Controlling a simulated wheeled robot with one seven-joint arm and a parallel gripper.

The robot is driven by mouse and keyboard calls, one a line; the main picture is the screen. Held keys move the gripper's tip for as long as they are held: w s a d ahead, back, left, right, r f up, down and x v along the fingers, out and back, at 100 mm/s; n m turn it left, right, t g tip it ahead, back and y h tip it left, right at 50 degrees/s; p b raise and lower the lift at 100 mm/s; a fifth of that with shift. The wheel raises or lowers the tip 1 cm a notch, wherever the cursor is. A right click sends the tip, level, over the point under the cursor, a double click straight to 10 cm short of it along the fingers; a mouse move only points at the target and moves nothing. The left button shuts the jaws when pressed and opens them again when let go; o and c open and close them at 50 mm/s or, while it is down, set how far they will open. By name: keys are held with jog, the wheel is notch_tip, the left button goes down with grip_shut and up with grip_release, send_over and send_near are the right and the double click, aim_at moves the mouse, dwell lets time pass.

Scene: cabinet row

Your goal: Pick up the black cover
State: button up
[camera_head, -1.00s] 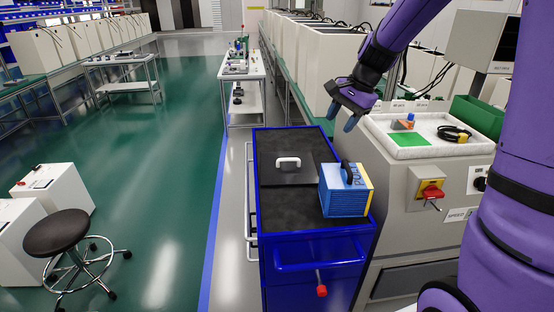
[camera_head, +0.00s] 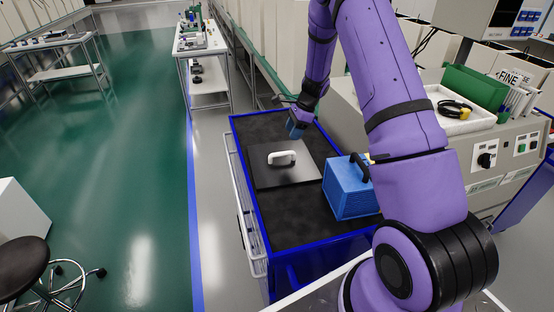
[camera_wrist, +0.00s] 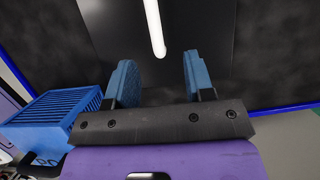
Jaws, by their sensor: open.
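The black cover (camera_head: 262,175) is a flat dark plate with a white handle (camera_head: 282,158) on top. It lies on the dark top of the blue cart (camera_head: 258,222). In the wrist view the cover (camera_wrist: 203,22) is beyond my fingertips, and its white handle (camera_wrist: 154,28) stands between the lines of the two fingers. My gripper (camera_wrist: 155,75) is open and empty, with blue fingers apart. In the head view my gripper (camera_head: 297,128) is above the cart's far right part, just beyond the cover. Its fingers partly overlap each other there.
A blue box with a black handle (camera_head: 350,190) stands on the cart right of the cover, close to my arm. A grey machine with a white tray (camera_head: 462,118) stands to the right. The cart top in front of the cover is bare.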

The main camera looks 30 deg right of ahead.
aim_at(282, 153)
jog(key=x, duration=0.5)
jog(key=shift+a, duration=0.1)
jog(key=shift+s+a+x, duration=0.1)
jog(key=shift+s+x, duration=0.1)
jog(key=shift+x, duration=1.15)
jog(key=shift+s+a+x, duration=0.1)
jog(key=shift+s+x, duration=0.1)
jog(key=shift+x, duration=1.1)
jog(key=shift+r, duration=0.15)
grip_shut()
